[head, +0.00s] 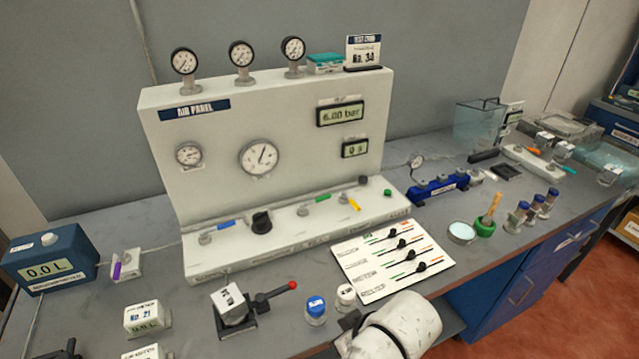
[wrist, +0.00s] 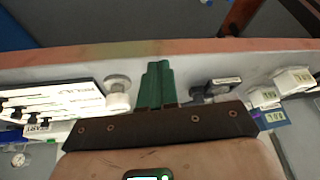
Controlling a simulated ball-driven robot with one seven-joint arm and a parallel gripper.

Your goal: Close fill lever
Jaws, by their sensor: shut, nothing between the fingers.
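The white air panel (head: 220,135) stands on the grey bench in the head view. Along its base are small levers with a blue handle (head: 231,224), a green handle (head: 322,199) and a yellow handle (head: 355,205), plus a black knob (head: 262,221). I cannot read which one is the fill lever. A purple-handled lever (head: 117,271) stands to the left of the panel. My gripper (wrist: 155,85) shows only in the wrist view, with its green fingers together and empty. It touches no lever that I can see.
A white board with black sliders (head: 392,265) lies before the panel; it also shows in the wrist view (wrist: 60,95). A red-knobbed lever (head: 292,285) on a black base, two small jars (head: 316,310) and a blue meter box (head: 50,258) stand on the bench (head: 100,230).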

